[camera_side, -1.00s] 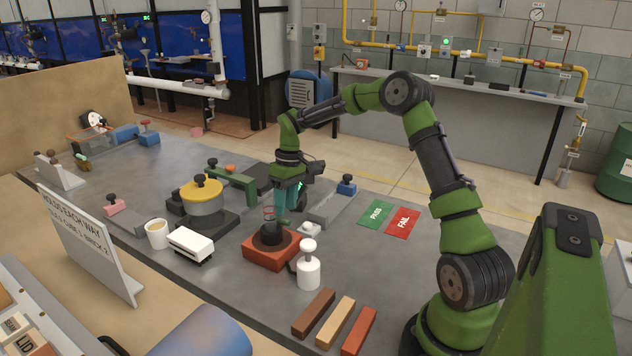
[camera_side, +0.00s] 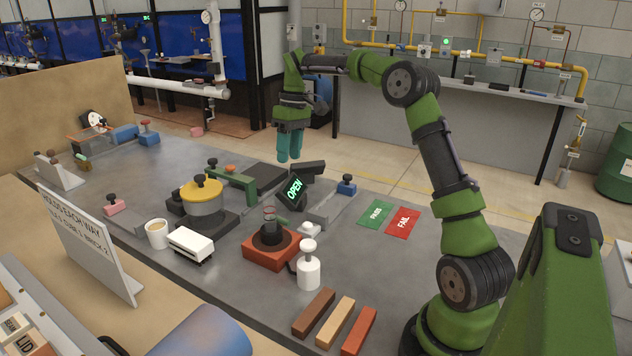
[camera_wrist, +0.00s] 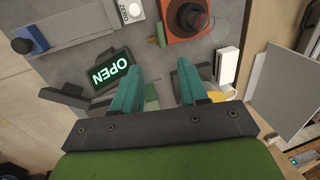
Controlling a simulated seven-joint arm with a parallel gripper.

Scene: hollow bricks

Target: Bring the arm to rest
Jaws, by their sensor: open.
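My gripper (camera_side: 289,147) is raised above the grey bench (camera_side: 225,262), over its far side behind the lit OPEN display. Its teal fingers also show in the wrist view (camera_wrist: 158,82). They are apart with nothing between them. The green arm reaches across from the right, its upper links bent high. The gripper touches nothing on the bench.
Below stand the OPEN display (camera_side: 294,189), a red base with a black knob (camera_side: 271,252), a yellow-lidded pot (camera_side: 202,196), a white bottle (camera_side: 308,270) and a cup (camera_side: 158,234). PASS (camera_side: 376,213) and FAIL (camera_side: 403,223) cards lie right. Air around the gripper is clear.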

